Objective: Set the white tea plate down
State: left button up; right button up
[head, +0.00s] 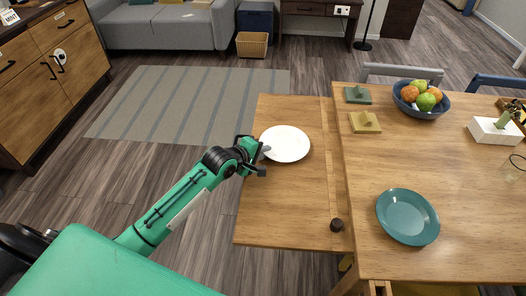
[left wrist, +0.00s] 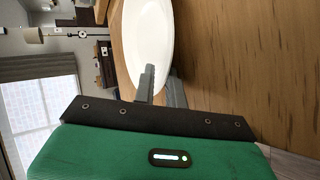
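The white tea plate (head: 289,145) is level, over the left leaf of the wooden table in the head view. It fills the upper middle of the left wrist view (left wrist: 149,38). My left gripper (head: 262,152) is at the plate's left rim. In the left wrist view my left fingers (left wrist: 160,85) are close together with the rim between them, one finger across the plate's upper face. I cannot tell whether the plate's underside touches the wood. My right gripper is not in view.
The table leaf (head: 285,220) is bare in front of the plate, apart from a small dark knob-like object (head: 336,225). A teal plate (head: 408,217), a green block (head: 357,95), a yellow block (head: 365,123) and a fruit bowl (head: 420,105) stand on the main tabletop.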

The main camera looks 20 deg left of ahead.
pick_arm(q)
jog(key=shift+r, duration=0.15)
